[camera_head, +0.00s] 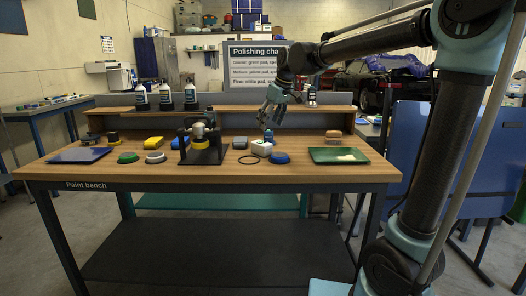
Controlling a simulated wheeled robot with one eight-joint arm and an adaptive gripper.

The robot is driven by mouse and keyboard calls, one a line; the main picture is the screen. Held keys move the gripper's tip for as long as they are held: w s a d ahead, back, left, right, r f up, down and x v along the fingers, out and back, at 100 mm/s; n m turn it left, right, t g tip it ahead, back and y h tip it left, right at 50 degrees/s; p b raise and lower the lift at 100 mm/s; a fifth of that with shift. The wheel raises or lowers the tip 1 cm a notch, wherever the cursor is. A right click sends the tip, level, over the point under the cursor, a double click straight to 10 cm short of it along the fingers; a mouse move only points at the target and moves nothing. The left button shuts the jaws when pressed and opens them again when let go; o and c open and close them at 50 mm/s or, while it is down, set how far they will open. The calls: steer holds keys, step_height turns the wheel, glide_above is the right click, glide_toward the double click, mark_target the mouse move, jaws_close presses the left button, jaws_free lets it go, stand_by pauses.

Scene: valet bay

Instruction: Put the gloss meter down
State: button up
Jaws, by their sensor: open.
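A small white box-like device with a green patch, which looks like the gloss meter (261,148), rests on the wooden top of the paint bench (330,174), right of centre. My gripper (267,122) points down just above it, open, with a small gap seeming to lie between fingertips and device. A small blue item shows just behind the device, partly hidden.
A dark ring (249,160) and a blue pad (279,158) lie close by. A polisher on a black stand (203,150) stands left. Bottles (165,97) stand on the rear shelf. The bench's front strip is clear.

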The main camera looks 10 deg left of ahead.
mark_target(263, 142)
steer(key=x, duration=1.3)
steer(key=shift+d, duration=0.1)
steer(key=shift+c, duration=0.6)
steer(key=c, duration=1.2)
steer(key=shift+o, duration=0.2)
steer(key=shift+r, duration=0.1)
